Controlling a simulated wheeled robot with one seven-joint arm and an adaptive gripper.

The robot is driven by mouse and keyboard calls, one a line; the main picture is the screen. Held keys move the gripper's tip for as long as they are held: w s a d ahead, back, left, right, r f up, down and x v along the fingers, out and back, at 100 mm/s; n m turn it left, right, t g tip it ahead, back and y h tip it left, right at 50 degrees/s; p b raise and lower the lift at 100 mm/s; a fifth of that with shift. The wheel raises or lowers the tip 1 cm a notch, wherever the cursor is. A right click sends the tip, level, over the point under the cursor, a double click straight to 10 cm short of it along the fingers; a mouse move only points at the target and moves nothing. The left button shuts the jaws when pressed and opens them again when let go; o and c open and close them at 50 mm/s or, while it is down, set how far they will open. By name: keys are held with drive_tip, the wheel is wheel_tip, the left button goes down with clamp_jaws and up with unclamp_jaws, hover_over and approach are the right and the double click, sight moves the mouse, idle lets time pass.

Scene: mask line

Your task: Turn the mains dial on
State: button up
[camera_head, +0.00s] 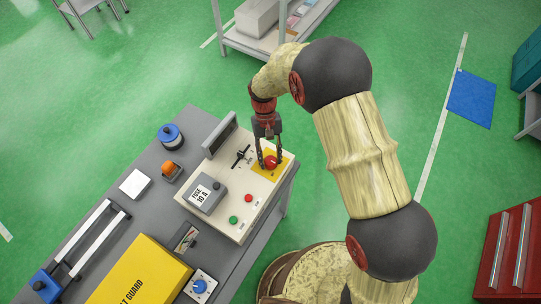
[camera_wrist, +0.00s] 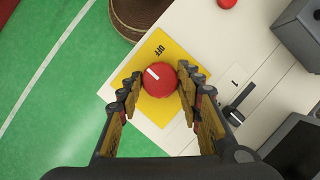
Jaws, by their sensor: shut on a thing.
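The mains dial (camera_head: 271,162) is a round red knob on a yellow plate (camera_head: 284,160), at the right end of a cream control panel (camera_head: 213,225). In the wrist view the red dial (camera_wrist: 150,84) has a white pointer line at its upper left, toward the OFF lettering on the yellow plate (camera_wrist: 160,112). My gripper (camera_head: 268,158) reaches down over the dial. In the wrist view its two fingers (camera_wrist: 166,92) stand on either side of the dial and are shut on it. Any ON lettering is hidden.
The panel also has a black lever (camera_head: 241,157), a grey fuse box (camera_head: 205,193), a red button (camera_head: 248,198) and a green button (camera_head: 233,219). A dark upright screen (camera_head: 219,134) stands at its back edge. A yellow guard box (camera_head: 140,272) lies on the grey bench to the left.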

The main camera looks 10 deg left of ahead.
drive_tip(key=n+t+h+p, duration=0.1)
drive_tip(key=n, duration=0.3)
drive_tip(key=shift+a+n, duration=0.15)
drive_tip(key=shift+n, duration=0.15)
drive_tip(key=shift+s+n+t+h+p, duration=0.1)
drive_tip(key=shift+n+t+h+p, duration=0.25)
drive_tip(key=shift+n, duration=0.8)
drive_tip(key=shift+n+t+h+p, duration=0.2)
drive_tip(key=shift+n+t+h, duration=0.15)
drive_tip(key=shift+n, duration=0.8)
drive_tip(key=o, duration=1.1)
drive_tip(key=shift+c, duration=0.2)
drive_tip(key=shift+o, duration=0.4)
drive_tip(key=v, duration=1.2)
drive_tip(key=shift+a, duration=0.15)
